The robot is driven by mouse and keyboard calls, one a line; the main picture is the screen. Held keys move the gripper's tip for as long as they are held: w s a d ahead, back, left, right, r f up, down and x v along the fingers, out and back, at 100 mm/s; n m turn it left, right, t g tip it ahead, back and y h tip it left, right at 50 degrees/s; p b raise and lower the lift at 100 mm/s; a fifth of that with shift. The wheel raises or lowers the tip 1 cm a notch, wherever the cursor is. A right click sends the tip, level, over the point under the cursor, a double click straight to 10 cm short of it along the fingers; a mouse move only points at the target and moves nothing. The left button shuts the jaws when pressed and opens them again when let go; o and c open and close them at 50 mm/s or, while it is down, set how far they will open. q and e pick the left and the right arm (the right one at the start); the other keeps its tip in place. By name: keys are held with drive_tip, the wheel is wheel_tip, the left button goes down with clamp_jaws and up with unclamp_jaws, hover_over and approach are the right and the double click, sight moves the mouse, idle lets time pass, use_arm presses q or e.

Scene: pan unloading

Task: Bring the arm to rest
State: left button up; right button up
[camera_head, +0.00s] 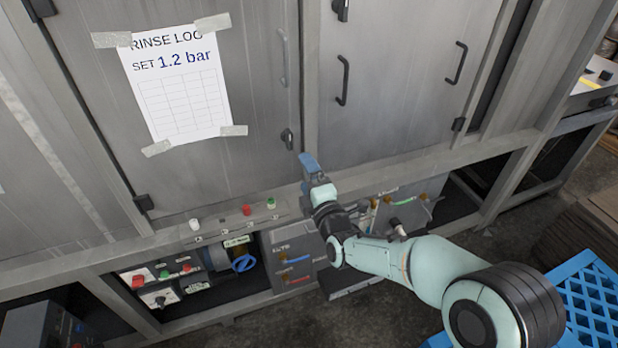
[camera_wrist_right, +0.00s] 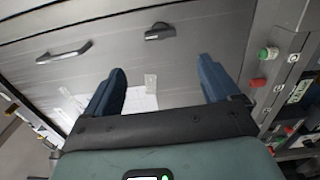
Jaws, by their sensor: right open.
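My right arm (camera_head: 400,262) reaches in from the lower right of the head view. Its gripper (camera_head: 309,164) is at the arm's far end, in front of the grey cabinet (camera_head: 385,125), near the ledge below the doors. In the right wrist view the two blue fingers of this gripper (camera_wrist_right: 160,78) stand wide apart with nothing between them. A cabinet door with a dark latch and a handle (camera_wrist_right: 64,52) lies beyond the fingertips. I cannot tell the exact gap to the door. My left gripper is in neither view.
A taped rinse log sheet (camera_head: 178,85) hangs on the left door. Coloured buttons (camera_head: 246,210) line the ledge left of the gripper. A control panel (camera_head: 165,280) and a blue valve handle (camera_head: 243,263) sit below. A blue crate (camera_head: 590,295) stands at the lower right.

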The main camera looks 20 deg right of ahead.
drive_tip(key=shift+s, duration=0.2)
idle(0.3)
drive_tip(key=s+f+m+g+p, duration=0.3)
drive_tip(key=s+f+m+g, duration=0.25)
drive_tip(key=f, duration=0.85)
drive_tip(key=s+f+m+g+p, duration=0.35)
drive_tip(key=s+f, duration=0.25)
drive_tip(key=f, duration=0.7)
drive_tip(key=s+a+f+m+g+y+p, duration=0.1)
drive_tip(key=s+a+f+m+g, duration=0.1)
drive_tip(key=s, duration=0.7)
drive_tip(key=s+a+f+m+g+y+p, duration=0.1)
drive_tip(key=s+a+f+m+g, duration=0.1)
drive_tip(key=s+f+m+g, duration=0.2)
drive_tip(key=s+a+f+m+g+y+p, duration=0.1)
drive_tip(key=s+f+m+g, duration=0.3)
drive_tip(key=s, duration=1)
drive_tip(key=a+m+p, duration=0.1)
drive_tip(key=m, duration=0.2)
drive_tip(key=shift+m, duration=0.3)
drive_tip(key=shift+s+a+f, duration=0.1)
